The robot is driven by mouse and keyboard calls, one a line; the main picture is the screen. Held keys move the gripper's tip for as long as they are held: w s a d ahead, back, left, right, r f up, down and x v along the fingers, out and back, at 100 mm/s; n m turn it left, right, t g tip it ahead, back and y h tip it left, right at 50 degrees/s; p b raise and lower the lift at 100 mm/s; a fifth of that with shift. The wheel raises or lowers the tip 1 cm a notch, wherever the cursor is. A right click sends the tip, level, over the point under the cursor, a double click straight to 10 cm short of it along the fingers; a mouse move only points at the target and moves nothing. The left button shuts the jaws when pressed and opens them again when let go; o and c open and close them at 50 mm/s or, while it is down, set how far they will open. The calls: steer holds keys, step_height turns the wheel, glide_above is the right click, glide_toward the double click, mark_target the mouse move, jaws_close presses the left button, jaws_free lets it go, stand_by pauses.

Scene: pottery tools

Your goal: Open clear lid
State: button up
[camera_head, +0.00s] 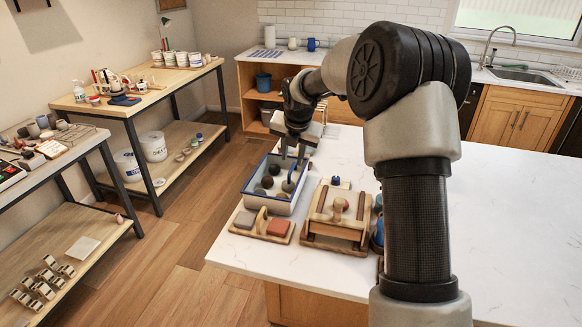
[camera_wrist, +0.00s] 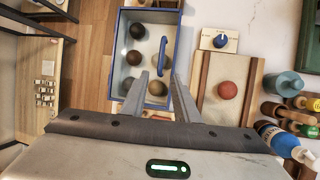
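A white box with a blue rim (camera_head: 248,191) stands at the left edge of the white counter, with several dark and tan balls inside. It also shows in the wrist view (camera_wrist: 119,50). A blue handle (camera_wrist: 163,55) stands over the right part of the box, and it shows in the head view (camera_head: 290,174). The clear lid's pane is hard to make out, but it seems to lie over the box. My gripper (camera_head: 292,153) is above the box with its fingers apart and empty. In the wrist view the handle lies just beyond and between the fingertips (camera_wrist: 161,74).
Bottles (camera_wrist: 285,84) stand farther right.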

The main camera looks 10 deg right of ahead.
mark_target(290, 171)
steer(key=x, duration=0.6)
steer(key=shift+w+f, duration=0.2)
steer(key=shift+f, duration=0.2)
jaws_close()
